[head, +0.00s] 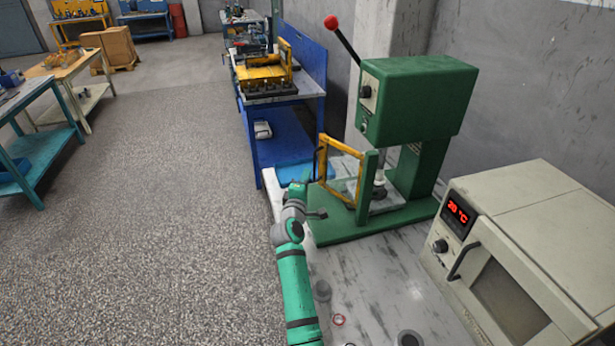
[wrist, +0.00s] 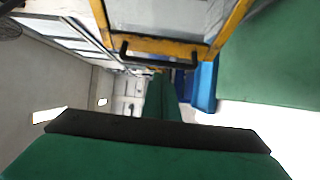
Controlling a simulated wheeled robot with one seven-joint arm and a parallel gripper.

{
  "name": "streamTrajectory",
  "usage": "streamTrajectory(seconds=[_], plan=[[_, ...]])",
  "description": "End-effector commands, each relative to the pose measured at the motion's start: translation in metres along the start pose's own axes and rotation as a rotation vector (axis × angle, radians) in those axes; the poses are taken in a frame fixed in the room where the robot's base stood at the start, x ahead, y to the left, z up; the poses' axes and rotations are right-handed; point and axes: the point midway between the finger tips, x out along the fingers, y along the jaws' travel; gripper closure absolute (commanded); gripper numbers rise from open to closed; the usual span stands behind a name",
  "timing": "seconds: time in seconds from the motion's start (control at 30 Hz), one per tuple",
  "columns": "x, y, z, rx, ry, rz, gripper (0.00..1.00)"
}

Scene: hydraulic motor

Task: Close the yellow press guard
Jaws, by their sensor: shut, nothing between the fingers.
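The yellow press guard (head: 322,165) is a yellow frame with a clear pane, on the front of the green press (head: 418,95). It stands swung out to the left, away from the press's working area. A black handle is on its outer bar; in the wrist view the guard (wrist: 180,48) and this handle (wrist: 125,50) fill the top middle. My gripper (head: 300,188) is just left of and below the guard's outer edge in the head view. It is shut and empty, and seems apart from the handle. Its fingertips are small and hard to make out.
A beige oven (head: 530,220) with a red display stands at the right front of the bench. A red-knobbed lever (head: 345,42) rises from the press. A blue workbench (head: 290,120) with a yellow fixture is behind. Open floor (head: 170,200) lies to the left.

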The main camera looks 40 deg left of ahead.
Motion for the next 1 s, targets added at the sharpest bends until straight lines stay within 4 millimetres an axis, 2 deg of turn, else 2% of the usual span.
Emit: streamTrajectory(seconds=[0.17,0.67,1.0], plan=[[0.005,0.001,0.006,0.000,-0.001,0.000,1.00],[0.009,0.000,0.005,0.000,-0.016,0.000,1.00],[0.034,0.001,0.009,0.000,-0.152,0.001,1.00]])
